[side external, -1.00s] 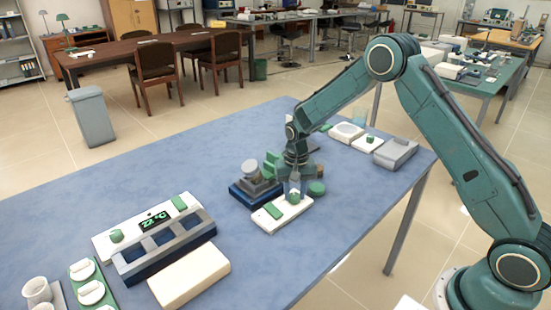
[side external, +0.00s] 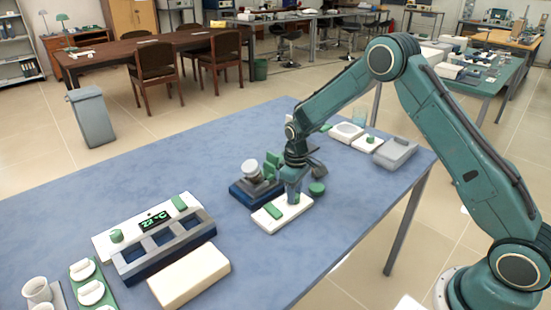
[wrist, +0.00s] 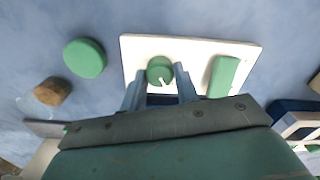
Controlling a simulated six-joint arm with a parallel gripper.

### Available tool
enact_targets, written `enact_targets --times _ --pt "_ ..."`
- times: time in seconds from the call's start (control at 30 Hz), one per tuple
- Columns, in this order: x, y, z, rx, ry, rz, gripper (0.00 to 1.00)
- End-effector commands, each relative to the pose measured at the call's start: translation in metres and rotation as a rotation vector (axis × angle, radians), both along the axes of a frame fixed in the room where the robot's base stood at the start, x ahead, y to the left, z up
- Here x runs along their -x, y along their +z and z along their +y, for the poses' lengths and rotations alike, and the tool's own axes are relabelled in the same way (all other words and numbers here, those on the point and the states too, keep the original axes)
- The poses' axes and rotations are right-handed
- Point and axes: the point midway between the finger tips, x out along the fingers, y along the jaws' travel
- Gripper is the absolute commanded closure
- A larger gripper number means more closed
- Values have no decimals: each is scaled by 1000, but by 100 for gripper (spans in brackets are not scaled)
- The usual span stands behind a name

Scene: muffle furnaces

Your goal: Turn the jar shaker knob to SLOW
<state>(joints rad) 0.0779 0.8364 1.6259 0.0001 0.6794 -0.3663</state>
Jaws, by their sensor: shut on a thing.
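The green round knob (wrist: 158,67) sits on a white control panel (wrist: 190,47), next to a green rectangular block (wrist: 223,77). Its white pointer line faces down and slightly right in the wrist view. My gripper (wrist: 161,75) is shut on the knob, with a blue-grey finger on either side. In the side view my gripper (side external: 293,190) points down onto the white panel (side external: 268,220) and mostly hides the knob. The dark blue shaker base (side external: 244,197) with a light-topped jar (side external: 251,168) stands just left of it. No SLOW mark can be read.
A green disc (wrist: 84,58) and a brown stopper-like piece (wrist: 52,91) lie beside the panel. A unit with a 22 °C display (side external: 154,221) stands front left, near a cream block (side external: 190,275). White devices and a grey tray (side external: 396,152) stand at the back right. The blue table between is clear.

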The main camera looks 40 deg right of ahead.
Motion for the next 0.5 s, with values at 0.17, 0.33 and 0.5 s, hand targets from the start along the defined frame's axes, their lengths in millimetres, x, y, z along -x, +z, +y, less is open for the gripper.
enact_targets --times 0.17,0.33,0.5 --pt "0 1 0 0 109 -1 92" --pt "0 1 0 0 172 -1 92" --pt "0 1 0 0 197 -1 92"
